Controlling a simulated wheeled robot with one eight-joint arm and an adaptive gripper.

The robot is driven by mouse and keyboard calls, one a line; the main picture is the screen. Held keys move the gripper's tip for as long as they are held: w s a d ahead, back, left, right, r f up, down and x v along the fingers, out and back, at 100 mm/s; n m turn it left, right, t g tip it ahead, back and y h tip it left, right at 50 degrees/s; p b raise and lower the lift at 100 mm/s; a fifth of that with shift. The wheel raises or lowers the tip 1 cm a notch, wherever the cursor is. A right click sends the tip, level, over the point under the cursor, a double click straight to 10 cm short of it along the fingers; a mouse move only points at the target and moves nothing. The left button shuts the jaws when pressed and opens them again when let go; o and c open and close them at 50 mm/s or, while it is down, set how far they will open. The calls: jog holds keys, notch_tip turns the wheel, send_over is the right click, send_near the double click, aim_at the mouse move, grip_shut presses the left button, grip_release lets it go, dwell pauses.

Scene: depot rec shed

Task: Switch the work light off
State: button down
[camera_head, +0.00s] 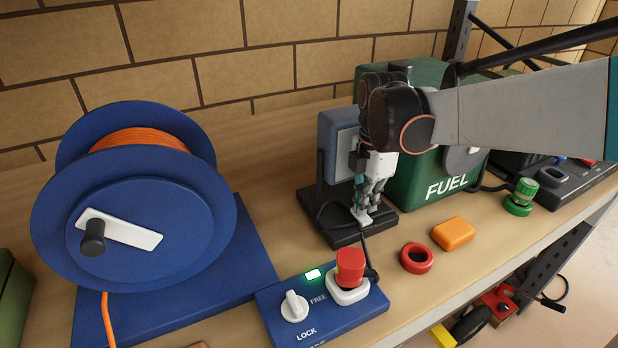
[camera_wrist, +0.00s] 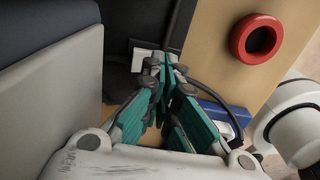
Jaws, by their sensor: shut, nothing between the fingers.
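The work light (camera_head: 330,135) is a blue-grey panel on a black stand, partly hidden behind my gripper. Its pale face shows no clear glow; it also fills the left of the wrist view (camera_wrist: 60,95). Its black base (camera_head: 330,229) lies on the bench. A small white switch plate (camera_wrist: 140,57) shows on the base in the wrist view, partly hidden by my fingers. My gripper (camera_head: 364,216) is shut and empty, pointing down at the base by the switch. In the wrist view its tips (camera_wrist: 165,66) overlap the plate's edge; I cannot tell whether they touch it.
A green fuel can (camera_head: 415,185) stands close behind my gripper. A red ring (camera_head: 416,258) and orange block (camera_head: 453,233) lie right. A blue cable reel (camera_head: 140,225) stands left.

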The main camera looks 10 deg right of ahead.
jog(key=shift+s+a+r+p, duration=0.1)
jog(key=shift+r+p, duration=0.9)
jog(key=shift+r, duration=0.35)
jog(key=shift+s+r+p, duration=0.1)
jog(key=shift+r+p, duration=0.9)
jog(key=shift+r, duration=0.35)
jog(key=m, duration=0.1)
jog(key=m+t, duration=0.3)
jog(key=m, duration=0.5)
send_near(365, 221)
jog(key=s+r, duration=0.2)
jog(key=s, duration=0.1)
jog(key=s+f+m+t, duration=0.1)
jog(key=s+m+t, duration=0.3)
jog(key=s+m, duration=0.4)
jog(key=m, duration=0.4)
jog(key=shift+m, duration=0.3)
jog(key=shift+s, duration=0.1)
